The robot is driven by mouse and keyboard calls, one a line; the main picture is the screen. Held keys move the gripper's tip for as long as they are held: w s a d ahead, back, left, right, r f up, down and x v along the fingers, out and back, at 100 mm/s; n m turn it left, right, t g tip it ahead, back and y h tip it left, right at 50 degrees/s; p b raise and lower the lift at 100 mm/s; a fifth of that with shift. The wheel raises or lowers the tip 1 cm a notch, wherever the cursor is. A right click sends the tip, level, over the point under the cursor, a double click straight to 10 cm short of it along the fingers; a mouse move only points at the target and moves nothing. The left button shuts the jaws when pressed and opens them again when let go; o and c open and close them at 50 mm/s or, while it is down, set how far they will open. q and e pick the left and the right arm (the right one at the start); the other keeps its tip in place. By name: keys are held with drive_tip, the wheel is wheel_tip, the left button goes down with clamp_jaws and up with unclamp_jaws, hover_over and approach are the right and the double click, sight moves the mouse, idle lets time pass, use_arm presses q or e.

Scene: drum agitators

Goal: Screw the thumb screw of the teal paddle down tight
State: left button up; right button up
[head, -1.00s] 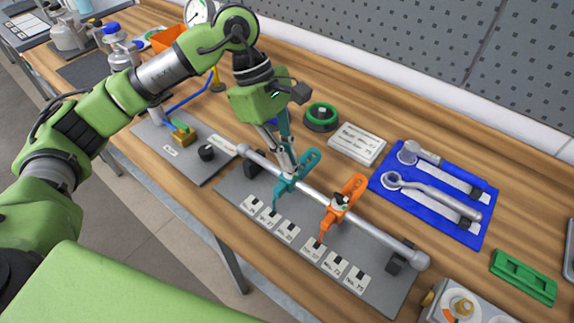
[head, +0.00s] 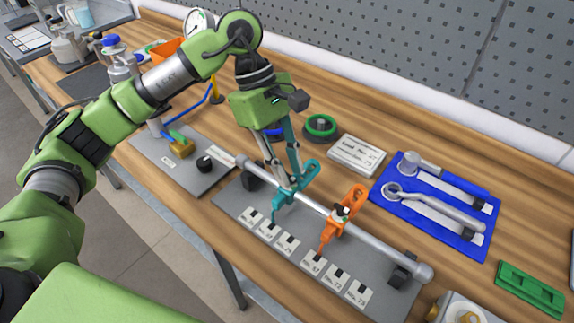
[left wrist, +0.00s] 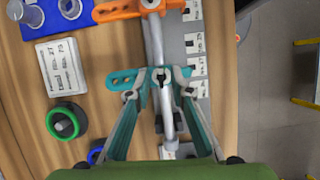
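The teal paddle (head: 291,194) sits on the silver bar, its slotted arm toward the back and its pointer toward the white labels at the front. My left gripper (head: 284,182) points down over the paddle's hub. In the left wrist view the fingertips of the left gripper (left wrist: 160,90) stand apart on either side of the hub of the teal paddle (left wrist: 122,80). A small dark thumb screw (left wrist: 160,77) shows in the gap between them. Whether a finger touches it I cannot tell. My right gripper is not in view.
An orange paddle (head: 344,212) is on the same bar (head: 382,248), close to the right. White labels (head: 312,264) line the grey base. A white card (head: 357,155), a green-rimmed round part (head: 320,127) and a blue tool mat (head: 408,204) lie behind. The wood between them is clear.

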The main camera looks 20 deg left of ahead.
use_arm(q)
drive_tip(key=shift+f, duration=0.1)
drive_tip(key=v, duration=1.2)
